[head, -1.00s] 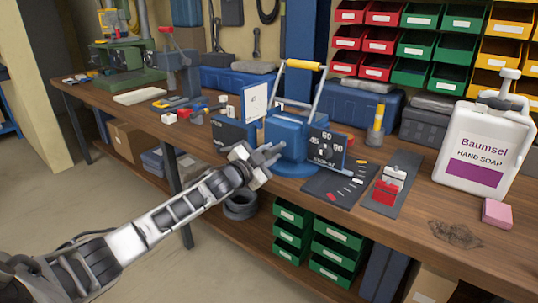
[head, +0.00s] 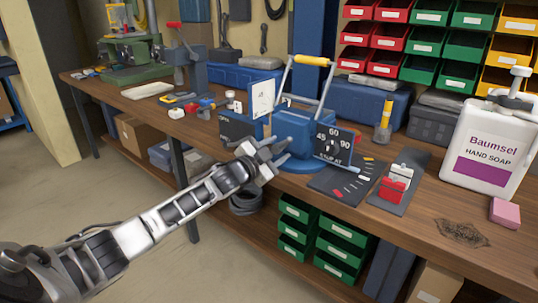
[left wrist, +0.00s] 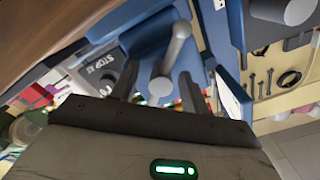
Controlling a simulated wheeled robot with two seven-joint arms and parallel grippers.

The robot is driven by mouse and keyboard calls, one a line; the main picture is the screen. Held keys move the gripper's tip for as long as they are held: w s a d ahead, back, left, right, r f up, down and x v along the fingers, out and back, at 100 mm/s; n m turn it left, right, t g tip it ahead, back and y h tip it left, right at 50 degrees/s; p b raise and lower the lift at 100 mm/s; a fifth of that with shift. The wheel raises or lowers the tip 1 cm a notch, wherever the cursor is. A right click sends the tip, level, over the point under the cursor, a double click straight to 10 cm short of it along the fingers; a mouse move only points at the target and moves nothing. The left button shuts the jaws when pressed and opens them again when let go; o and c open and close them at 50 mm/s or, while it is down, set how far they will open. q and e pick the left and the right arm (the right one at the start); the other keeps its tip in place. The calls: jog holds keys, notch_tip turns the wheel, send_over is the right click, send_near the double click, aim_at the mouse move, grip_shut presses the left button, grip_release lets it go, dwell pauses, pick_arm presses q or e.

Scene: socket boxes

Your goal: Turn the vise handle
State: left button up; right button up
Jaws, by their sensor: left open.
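The blue vise (head: 297,158) stands on its round base near the front edge of the workbench. A black plate marked 45, 60, 90 and "STOP AT" is on its right side, and a yellow-gripped bar (head: 314,61) rises above it. My left gripper (head: 284,151) is open close in front of the vise, pointing at it. In the left wrist view a grey metal handle (left wrist: 178,45) runs down to a thick round hub (left wrist: 162,86) between and beyond the open fingers (left wrist: 160,90). I cannot tell whether the fingers touch it. My right gripper is not in view.
A white soap bottle (head: 490,150) and a pink block (head: 505,212) stand on the right of the bench. A red and white part (head: 396,182) lies on a dark mat right of the vise. Small tools lie to its left. Green bins (head: 338,246) sit below.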

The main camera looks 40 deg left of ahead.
pick_arm(q)
jog(key=s+a, duration=0.1)
jog(key=s, duration=1.5)
jog(key=shift+a, duration=0.15)
jog(key=shift+w, duration=0.1)
